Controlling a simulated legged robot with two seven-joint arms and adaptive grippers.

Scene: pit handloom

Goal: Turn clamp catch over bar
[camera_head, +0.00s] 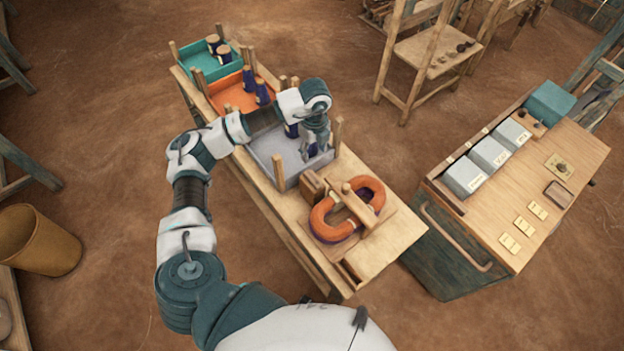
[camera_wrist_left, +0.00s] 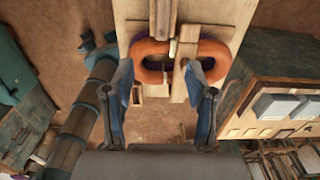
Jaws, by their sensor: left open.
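An orange ring-shaped hank (camera_head: 325,226) lies on a wooden board near the front end of the long bench. A light wooden bar (camera_head: 357,205) crosses the hank, and a browner wooden block (camera_head: 313,186) stands at its left side. I cannot tell for certain which small piece is the clamp catch. My left gripper (camera_head: 317,150) is over the grey tray, behind the hank and apart from it. In the left wrist view its two fingers (camera_wrist_left: 160,82) are spread and empty, with the hank (camera_wrist_left: 212,50) and wooden pieces (camera_wrist_left: 186,46) beyond them. My right gripper is not in view.
The grey tray (camera_head: 287,181), with dark spools and corner posts, lies under my left gripper. Orange (camera_head: 232,94) and teal (camera_head: 196,62) trays stand farther back. A cabinet (camera_head: 545,165) with grey boxes is at right. The bench's front right corner (camera_head: 403,235) is clear.

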